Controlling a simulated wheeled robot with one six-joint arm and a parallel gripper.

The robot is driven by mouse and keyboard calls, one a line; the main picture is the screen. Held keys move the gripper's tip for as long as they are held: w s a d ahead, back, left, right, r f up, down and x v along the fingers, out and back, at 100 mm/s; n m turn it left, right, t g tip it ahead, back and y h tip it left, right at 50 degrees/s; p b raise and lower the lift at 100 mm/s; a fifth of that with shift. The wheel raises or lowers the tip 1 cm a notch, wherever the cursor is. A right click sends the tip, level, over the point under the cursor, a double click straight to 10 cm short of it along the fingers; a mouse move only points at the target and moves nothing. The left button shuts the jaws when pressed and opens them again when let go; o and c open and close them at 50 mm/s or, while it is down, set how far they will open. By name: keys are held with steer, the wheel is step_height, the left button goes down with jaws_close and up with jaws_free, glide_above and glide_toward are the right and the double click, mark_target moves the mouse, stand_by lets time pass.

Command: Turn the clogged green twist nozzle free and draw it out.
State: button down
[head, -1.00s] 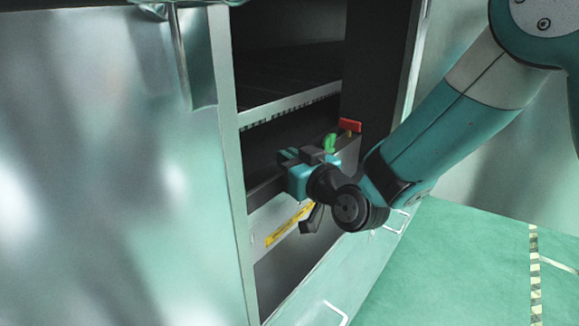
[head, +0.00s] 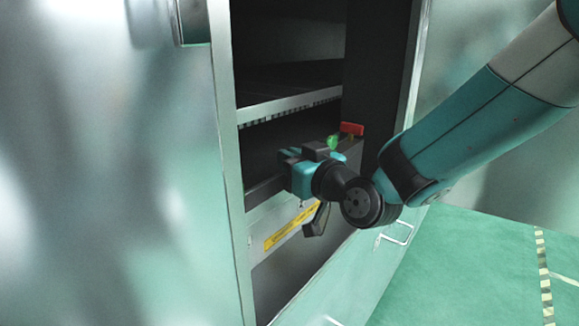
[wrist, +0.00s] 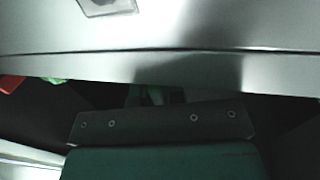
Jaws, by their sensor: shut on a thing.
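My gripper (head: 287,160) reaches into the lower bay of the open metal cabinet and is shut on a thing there. In the wrist view its fingers (wrist: 155,95) show dimly beyond a dark plate. The held thing, which I take to be the green twist nozzle, is mostly hidden by the gripper, and I cannot make out its shape or how it sits. A separate small green part (head: 333,141) shows just behind the gripper, next to a red part (head: 352,129). In the wrist view the green part (wrist: 55,80) and red part (wrist: 10,83) lie to the left.
A metal shelf (head: 290,104) runs above the gripper. A panel with a yellow label strip (head: 290,225) lies below it. The cabinet's tall left panel (head: 110,180) stands close by. Green floor (head: 480,270) is open at the right.

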steer(key=shift+s+f+b, duration=0.1)
steer(key=shift+f+b, duration=0.1)
steer(key=shift+b, duration=0.45)
steer(key=shift+d+f+n+g+y+b, duration=0.15)
steer(key=shift+n+g+y+b, duration=0.2)
steer(key=shift+b, duration=1.2)
steer(key=shift+n+g+y+b, duration=0.95)
steer(key=shift+n+g+b, duration=0.15)
steer(key=shift+b, duration=1.45)
steer(key=shift+r, duration=0.35)
steer(key=shift+r+p, duration=0.65)
steer(key=shift+r, duration=0.25)
steer(key=shift+r, duration=0.3)
steer(key=shift+r+p, duration=1.55)
steer(key=shift+r, duration=0.7)
